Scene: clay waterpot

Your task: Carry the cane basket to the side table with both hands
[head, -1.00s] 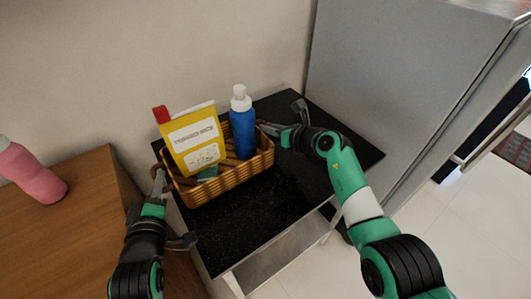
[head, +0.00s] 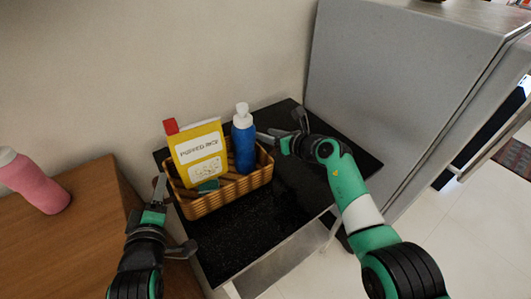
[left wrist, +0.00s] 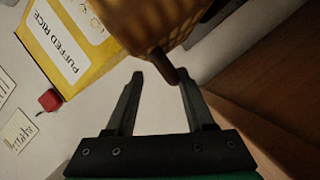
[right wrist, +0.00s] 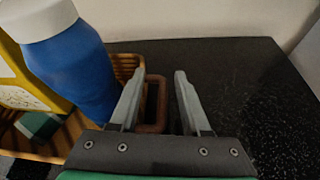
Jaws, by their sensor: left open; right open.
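The woven cane basket (head: 232,196) stands upright on the black-topped side table (head: 300,195). It holds a yellow puffed rice pack (head: 198,152), a blue bottle with a white cap (head: 244,148) and a small green item (head: 208,186). My left gripper (head: 176,212) is open at the basket's left end. In the left wrist view a brown handle (left wrist: 172,66) reaches between its fingertips. My right gripper (head: 280,124) is open at the right end. In the right wrist view a brown loop handle (right wrist: 155,104) shows between its fingers. I cannot tell whether either finger touches.
A wooden surface (head: 75,235) stands at the left with a pink bottle (head: 38,185) on it. A wall is behind the side table and a large grey cabinet (head: 400,90) stands at its right. The table's front and right parts are clear.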

